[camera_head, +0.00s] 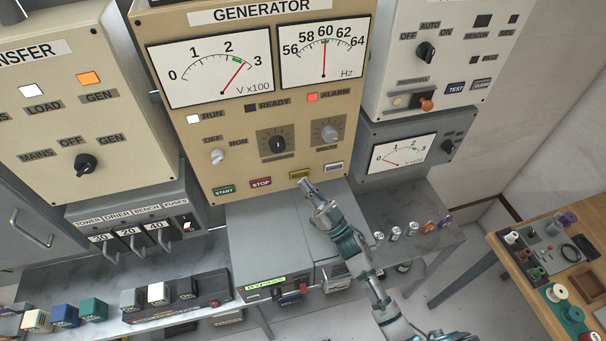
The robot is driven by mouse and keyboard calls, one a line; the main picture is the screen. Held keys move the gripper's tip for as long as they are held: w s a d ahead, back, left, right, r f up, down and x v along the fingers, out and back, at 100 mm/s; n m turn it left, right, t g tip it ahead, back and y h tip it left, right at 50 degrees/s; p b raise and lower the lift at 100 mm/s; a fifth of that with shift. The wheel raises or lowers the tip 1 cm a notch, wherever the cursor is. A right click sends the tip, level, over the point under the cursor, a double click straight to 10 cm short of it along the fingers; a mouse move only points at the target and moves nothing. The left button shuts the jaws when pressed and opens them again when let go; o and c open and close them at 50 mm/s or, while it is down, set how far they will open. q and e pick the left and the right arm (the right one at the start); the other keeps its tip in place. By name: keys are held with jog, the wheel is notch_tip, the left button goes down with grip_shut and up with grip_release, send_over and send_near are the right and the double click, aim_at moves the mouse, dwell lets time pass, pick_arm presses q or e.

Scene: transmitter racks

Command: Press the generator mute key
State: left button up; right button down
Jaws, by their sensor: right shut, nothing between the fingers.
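The beige generator panel (205,130) fills the upper middle. Along its lower edge are a green START key (223,190), a red STOP key (261,183), a yellow key (300,174) whose small label seems to read MUTE, and a pale grey key (333,166). The red ALARM lamp (312,97) and the white RUN lamp (193,119) are lit. My right gripper (306,184) is shut and empty, its tip just below the yellow key; I cannot tell whether it touches. My left gripper is out of view.
Grey cabinets (265,235) stand under the panel. The transfer panel (60,115) is at left, and a white panel (460,40) with switches is at right. A bench (50,285) with small blocks is lower left. A wooden table (530,270) with spools is lower right.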

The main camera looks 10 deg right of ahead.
jog(key=shift+w+a+r, duration=0.15)
jog(key=shift+w+a, duration=0.1)
jog(key=shift+a, duration=0.4)
jog(key=shift+w+d, duration=0.1)
jog(key=shift+d, duration=0.8)
jog(key=shift+w+a, duration=0.15)
jog(key=shift+a, duration=0.25)
jog(key=shift+w+a, duration=0.2)
jog(key=shift+a, duration=0.05)
jog(key=shift+d, duration=0.45)
jog(key=shift+s+a+p, duration=0.35)
jog(key=shift+s+a, duration=0.05)
jog(key=shift+s, duration=0.1)
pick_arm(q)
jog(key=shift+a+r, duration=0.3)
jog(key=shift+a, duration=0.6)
pick_arm(e)
jog(key=shift+s+a, duration=0.15)
jog(key=shift+s, duration=0.1)
